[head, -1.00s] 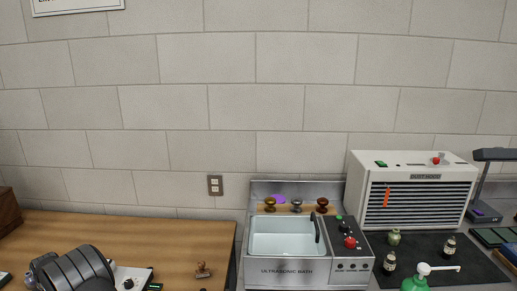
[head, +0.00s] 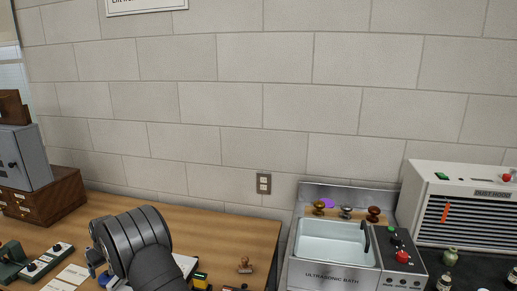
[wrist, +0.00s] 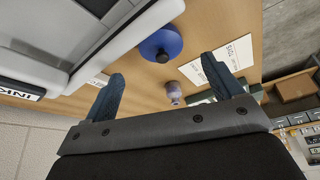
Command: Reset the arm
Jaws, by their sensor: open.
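My gripper (wrist: 166,90) shows in the wrist view with its two blue fingers spread wide apart and nothing between them. A blue round thing with a dark knob (wrist: 161,45) and a small pale bottle (wrist: 173,93) lie beyond the fingers, apart from them as far as I can tell. In the head view my dark arm covers part of the wooden bench (head: 215,222) at the lower left. The gripper itself is not visible there.
An ultrasonic bath (head: 335,243) stands right of the bench, with several small knobbed stamps behind its basin. A dust hood (head: 465,205) is further right. A wooden drawer box (head: 45,198) with a grey cabinet (head: 25,158) stands at left. A wooden stamp (head: 245,265) sits on the bench.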

